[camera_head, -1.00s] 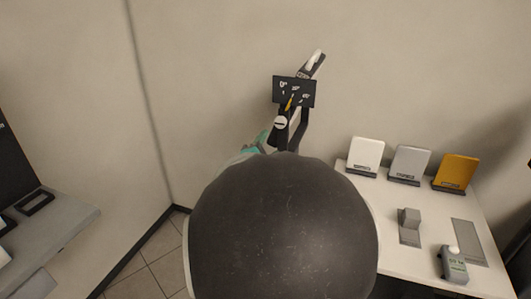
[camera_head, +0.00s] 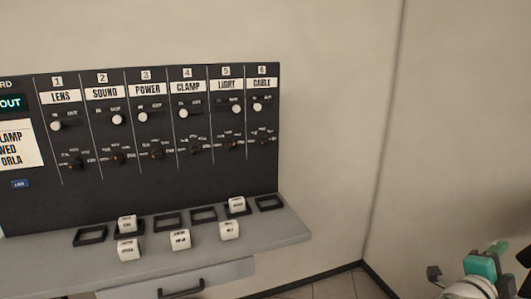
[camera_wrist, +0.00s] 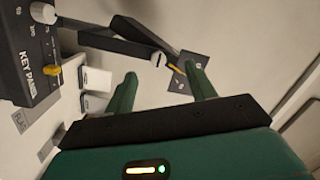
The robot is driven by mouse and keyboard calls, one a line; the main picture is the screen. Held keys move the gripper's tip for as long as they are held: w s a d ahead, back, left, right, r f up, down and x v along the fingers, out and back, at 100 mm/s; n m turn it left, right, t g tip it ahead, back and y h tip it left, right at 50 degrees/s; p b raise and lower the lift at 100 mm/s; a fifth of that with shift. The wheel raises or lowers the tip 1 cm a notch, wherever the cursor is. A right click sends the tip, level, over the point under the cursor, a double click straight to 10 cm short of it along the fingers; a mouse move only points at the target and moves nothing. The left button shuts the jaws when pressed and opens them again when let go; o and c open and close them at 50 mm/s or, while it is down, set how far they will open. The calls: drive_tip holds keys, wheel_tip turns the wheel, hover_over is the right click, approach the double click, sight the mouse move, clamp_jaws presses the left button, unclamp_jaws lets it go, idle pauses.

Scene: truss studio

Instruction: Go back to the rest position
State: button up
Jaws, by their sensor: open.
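My gripper (camera_wrist: 163,84) shows in the wrist view with its two green fingers spread apart. Nothing is between the fingers. Beyond the fingertips is a small dark plate (camera_wrist: 190,74) with a yellow pointer, on a black bracket (camera_wrist: 125,40); I cannot tell how far off it is. In the head view only a teal and grey part of my arm shows at the lower right corner; the fingers cannot be made out there.
The head view shows a black switch panel (camera_head: 210,178) above a grey shelf (camera_head: 285,232), with several white cubes and dark frames. A drawer handle (camera_head: 181,291) is below. A key panel box (camera_wrist: 28,55) and pale cards (camera_wrist: 97,80) show in the wrist view.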

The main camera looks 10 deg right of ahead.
drive_tip(key=w+a+n+t+y, duration=0.6)
drive_tip(key=w+a+n+y, duration=0.15)
drive_tip(key=w+a, duration=0.4)
drive_tip(key=a+f+n+y, duration=0.2)
drive_tip(key=a+n+y, duration=0.55)
drive_tip(key=a, duration=0.75)
drive_tip(key=s+a+f+n+g+y, duration=0.2)
drive_tip(key=s+a+n+g, duration=0.4)
drive_tip(key=s+a+n, duration=0.5)
drive_tip(key=a, duration=0.2)
drive_tip(key=shift+s+a+n, duration=0.15)
drive_tip(key=shift+a+n, duration=0.15)
drive_tip(key=shift+n, duration=0.1)
drive_tip(key=shift+f, duration=0.1)
drive_tip(key=c, duration=0.4)
drive_tip(key=shift+d, duration=0.1)
drive_tip(key=shift+d, duration=0.1)
